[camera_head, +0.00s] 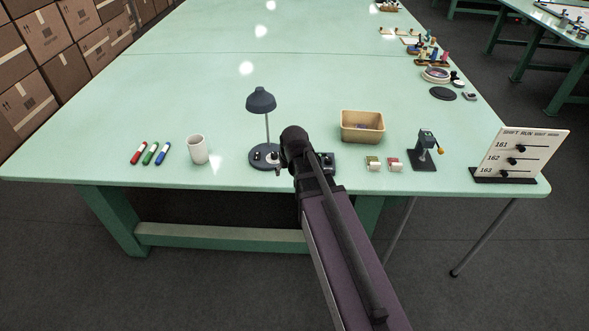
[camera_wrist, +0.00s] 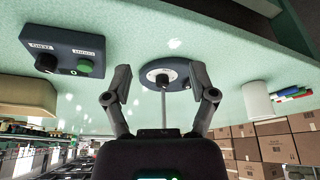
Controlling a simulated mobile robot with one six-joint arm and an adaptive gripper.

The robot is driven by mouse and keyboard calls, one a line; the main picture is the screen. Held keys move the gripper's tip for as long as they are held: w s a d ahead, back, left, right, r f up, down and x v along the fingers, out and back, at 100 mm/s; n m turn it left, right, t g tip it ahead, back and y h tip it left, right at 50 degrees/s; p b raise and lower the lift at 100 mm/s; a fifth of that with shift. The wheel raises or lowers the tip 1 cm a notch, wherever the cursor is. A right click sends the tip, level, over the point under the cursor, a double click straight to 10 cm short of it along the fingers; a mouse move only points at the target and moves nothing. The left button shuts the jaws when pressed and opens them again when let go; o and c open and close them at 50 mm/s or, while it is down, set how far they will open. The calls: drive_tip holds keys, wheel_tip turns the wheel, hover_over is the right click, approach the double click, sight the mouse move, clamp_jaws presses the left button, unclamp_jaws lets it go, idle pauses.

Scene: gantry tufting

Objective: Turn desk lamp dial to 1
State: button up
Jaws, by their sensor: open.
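The desk lamp (camera_head: 261,101) is dark blue-grey, with a domed shade on a thin pole and a round base (camera_head: 265,164). It stands near the table's front edge. In the wrist view the lamp base (camera_wrist: 151,68) lies ahead of my gripper (camera_wrist: 160,88), and its dial (camera_wrist: 161,79) shows between the two fingers. My gripper is open and empty, with the fingers spread to either side of the dial and apparently not touching it. The dial's number marks are too small to read.
A dark control box (camera_wrist: 68,50) with a black knob and green button sits beside the lamp. A white cup (camera_head: 198,149) and several markers (camera_head: 150,153) lie left. A tan bin (camera_head: 362,127) and a slider board (camera_head: 521,154) stand right. The table behind the lamp is clear.

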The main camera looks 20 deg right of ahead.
drive_tip(key=s+r+g+p, duration=0.3)
drive_tip(key=s+r+p, duration=0.6)
drive_tip(key=s, duration=0.1)
drive_tip(key=shift+s+a+r+m+p, duration=0.15)
drive_tip(key=shift+s+a+m+p, duration=0.15)
drive_tip(key=shift+s+a+p, duration=0.05)
idle(0.5)
drive_tip(key=m+g+y+b, duration=0.1)
drive_tip(key=m+y+b, duration=0.3)
drive_tip(key=m+b, duration=0.95)
approach(274, 156)
drive_tip(key=f+m+p, duration=0.1)
drive_tip(key=p, duration=0.1)
drive_tip(key=w+f+m+p, duration=0.1)
drive_tip(key=m+p, duration=0.1)
drive_tip(key=shift+w+a+m, duration=0.1)
drive_tip(key=shift+w+m, duration=0.15)
drive_tip(key=shift+a+f, duration=0.1)
